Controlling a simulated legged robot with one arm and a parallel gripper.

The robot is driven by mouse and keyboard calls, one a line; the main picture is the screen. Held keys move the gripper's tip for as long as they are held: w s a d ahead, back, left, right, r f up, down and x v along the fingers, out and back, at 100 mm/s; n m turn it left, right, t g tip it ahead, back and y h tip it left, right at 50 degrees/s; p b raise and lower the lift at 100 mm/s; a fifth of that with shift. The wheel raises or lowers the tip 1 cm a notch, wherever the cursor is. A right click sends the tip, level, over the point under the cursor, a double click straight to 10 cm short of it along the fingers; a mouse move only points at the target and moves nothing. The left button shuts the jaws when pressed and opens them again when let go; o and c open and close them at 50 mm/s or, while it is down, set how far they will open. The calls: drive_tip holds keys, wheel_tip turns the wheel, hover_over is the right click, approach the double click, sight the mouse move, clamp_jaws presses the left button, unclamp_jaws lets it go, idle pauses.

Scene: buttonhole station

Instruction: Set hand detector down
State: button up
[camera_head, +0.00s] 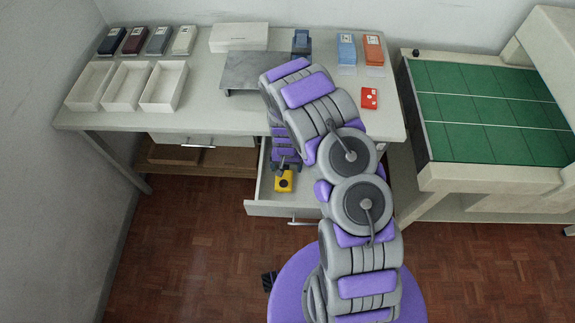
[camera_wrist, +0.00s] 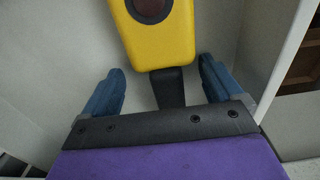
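The yellow hand detector (camera_head: 284,181) lies in the open drawer (camera_head: 262,208) under the table. In the wrist view the detector (camera_wrist: 158,40) shows a yellow body with a dark round patch and a dark handle (camera_wrist: 169,88). My gripper (camera_head: 286,164) reaches down into the drawer beside the detector. In the wrist view my gripper's blue fingers (camera_wrist: 161,67) stand apart on either side of the handle, with a gap on each side. The underside of the detector is hidden.
The table (camera_head: 225,119) holds white trays (camera_head: 162,87), several small boxes at the back, a grey plate (camera_head: 245,72) and a red card-like item (camera_head: 369,98). A green-topped bench (camera_head: 485,105) stands at right. A second drawer (camera_head: 195,140), left, looks shut.

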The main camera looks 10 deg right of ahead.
drive_tip(key=shift+a+r, duration=0.15)
drive_tip(key=shift+a, duration=0.35)
drive_tip(key=shift+a+r, duration=0.1)
drive_tip(key=shift+r, duration=0.15)
drive_tip(key=r+p, duration=0.1)
drive_tip(key=r, duration=0.2)
drive_tip(key=d+r+p, duration=0.1)
drive_tip(key=r, duration=0.3)
drive_tip(key=shift+d, duration=0.2)
wheel_tip(320, 180, up, 5)
drive_tip(key=a, duration=0.1)
wheel_tip(320, 180, up, 11)
hover_over(284, 167)
drive_tip(key=s+d, duration=0.1)
drive_tip(key=s, duration=0.3)
drive_tip(key=s+r+n, duration=0.1)
drive_tip(key=s+r, duration=0.7)
drive_tip(key=r, duration=0.2)
drive_tip(key=s+r+n+g, duration=0.1)
drive_tip(key=s+r, duration=0.4)
drive_tip(key=s, duration=0.6)
drive_tip(key=s+r+n+g, duration=0.1)
drive_tip(key=s+r, duration=0.5)
drive_tip(key=s, duration=0.5)
drive_tip(key=shift+s+a+n+p, duration=0.3)
drive_tip(key=shift+s+a, duration=0.05)
